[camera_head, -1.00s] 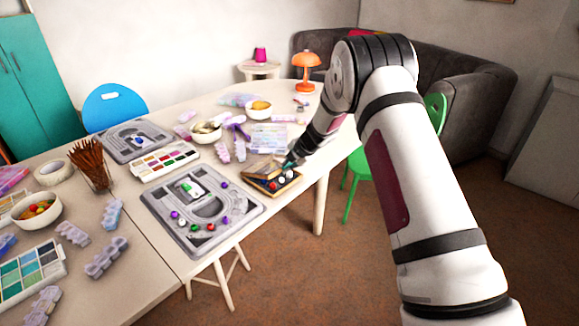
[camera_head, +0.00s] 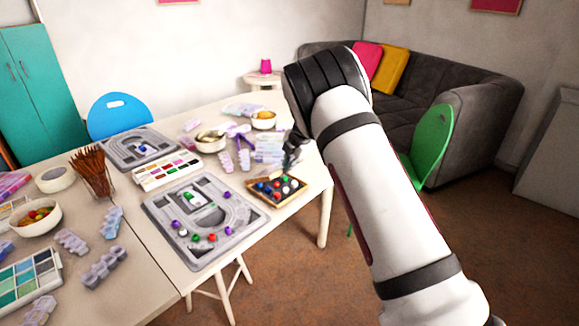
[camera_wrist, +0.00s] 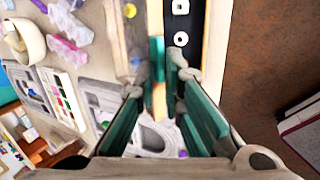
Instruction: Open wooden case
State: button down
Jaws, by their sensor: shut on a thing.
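The wooden case (camera_head: 262,197) lies at the near right edge of the table, beside the grey bead board. Its dark inside shows in the head view, with several red, blue, green and white beads. My gripper (camera_head: 287,164) is low over its far side. In the wrist view, the teal fingers of my gripper (camera_wrist: 166,66) are close together around a thin wooden edge, apparently the case's lid. The lid's exact tilt is unclear.
A grey bead board (camera_head: 165,235) with loose beads lies left of the case. A paint set (camera_head: 160,178), bowls (camera_head: 212,139) and purple pieces crowd the table behind. A green chair (camera_head: 433,140) stands to the right. Open floor lies right of the table edge.

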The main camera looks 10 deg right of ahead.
aim_at(281, 166)
jog(key=shift+w+a+r+b, duration=0.25)
jog(key=shift+w+b, duration=0.15)
jog(key=shift+b, duration=0.15)
jog(key=shift+w+a+r+g+h+b, duration=0.45)
jog(key=shift+w+r+g+b, duration=0.25)
jog(key=shift+b, duration=0.55)
jog(key=shift+a+r+g+h+b, duration=0.1)
jog(key=shift+r+g+h+b, duration=0.2)
jog(key=shift+r+b, duration=0.1)
jog(key=shift+r+p, duration=0.15)
jog(key=shift+p, duration=0.3)
